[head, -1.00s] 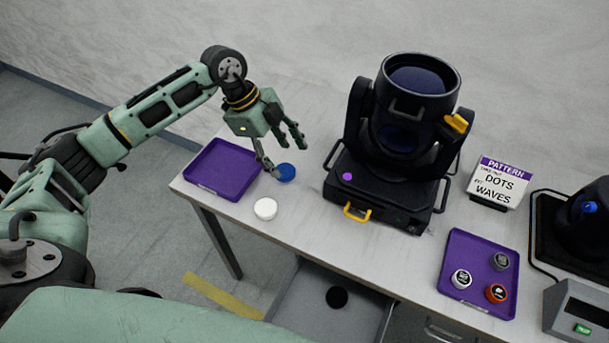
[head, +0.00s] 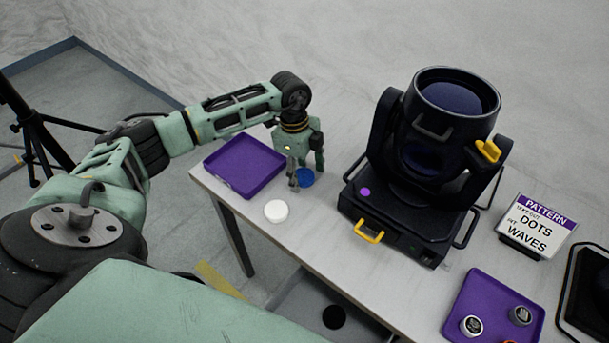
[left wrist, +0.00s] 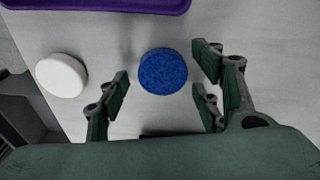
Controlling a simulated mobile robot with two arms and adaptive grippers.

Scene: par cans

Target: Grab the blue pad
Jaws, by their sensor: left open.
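The blue pad (head: 305,178) is a round flat disc lying on the table, right of the purple tray. In the left wrist view the blue pad (left wrist: 163,71) lies between and a little beyond the open fingers. My left gripper (head: 306,178) points down over the pad, its fingers apart and one finger partly in front of the pad. The left gripper also shows in the left wrist view (left wrist: 160,92), empty. My right gripper is not in view.
A white disc (head: 276,211) lies left of the blue pad; an empty purple tray (head: 245,166) sits behind it. A large black moving-head light (head: 425,160) stands close on the right. A pattern sign (head: 533,226) and a second purple tray (head: 470,290) with cans are further right.

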